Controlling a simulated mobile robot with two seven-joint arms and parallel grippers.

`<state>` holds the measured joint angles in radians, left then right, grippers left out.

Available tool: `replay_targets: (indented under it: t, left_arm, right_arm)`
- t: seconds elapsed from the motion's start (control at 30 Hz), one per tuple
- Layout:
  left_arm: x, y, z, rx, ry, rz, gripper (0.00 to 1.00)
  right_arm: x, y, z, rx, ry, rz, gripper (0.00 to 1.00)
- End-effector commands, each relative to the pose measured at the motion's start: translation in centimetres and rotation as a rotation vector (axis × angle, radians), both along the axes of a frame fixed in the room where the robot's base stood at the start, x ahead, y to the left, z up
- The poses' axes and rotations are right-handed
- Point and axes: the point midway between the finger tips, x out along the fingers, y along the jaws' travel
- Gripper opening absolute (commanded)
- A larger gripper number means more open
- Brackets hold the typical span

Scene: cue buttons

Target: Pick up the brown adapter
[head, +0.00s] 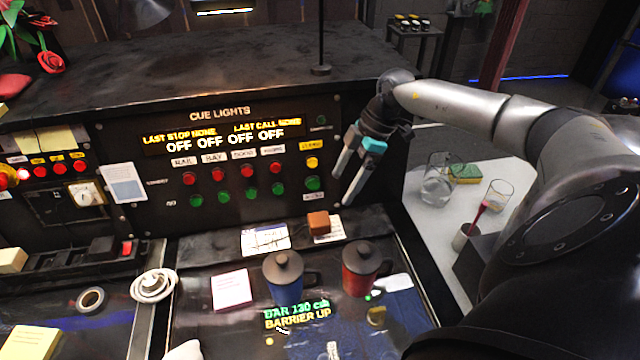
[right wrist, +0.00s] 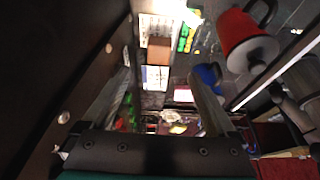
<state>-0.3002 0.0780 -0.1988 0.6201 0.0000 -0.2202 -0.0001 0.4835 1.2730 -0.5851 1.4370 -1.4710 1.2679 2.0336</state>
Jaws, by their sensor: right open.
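The brown adapter (head: 319,223) is a small brown block on the dark desk ledge below the cue lights panel, beside white paper cards. It also shows in the right wrist view as a brown block (right wrist: 158,50), ahead and between the line of the fingers. My right gripper (head: 342,190) is open and empty, pointing down in front of the panel's right end. It is above and a little right of the adapter, apart from it. My left gripper is not in view.
A blue lidded mug (head: 284,282) and a red lidded mug (head: 361,272) stand just in front of the adapter. The cue lights panel (head: 225,160) rises behind it. A side table (head: 425,200) with glassware stands at right.

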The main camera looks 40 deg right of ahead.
Motion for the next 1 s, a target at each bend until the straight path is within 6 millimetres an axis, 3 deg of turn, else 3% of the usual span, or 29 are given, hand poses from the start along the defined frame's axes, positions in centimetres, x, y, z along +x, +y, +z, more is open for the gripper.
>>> replay_targets:
  t: [0.03,0.6,1.0]
  left_arm:
    - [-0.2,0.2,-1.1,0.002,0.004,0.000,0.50]
    - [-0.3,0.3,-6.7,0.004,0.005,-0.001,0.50]
    - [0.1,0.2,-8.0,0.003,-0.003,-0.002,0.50]
  right_arm:
    - [0.1,0.3,-1.1,0.001,0.000,0.001,0.93]
    - [1.3,2.3,-6.7,0.002,-0.001,0.001,0.93]
    - [1.7,2.9,-8.0,0.001,-0.002,0.000,0.93]
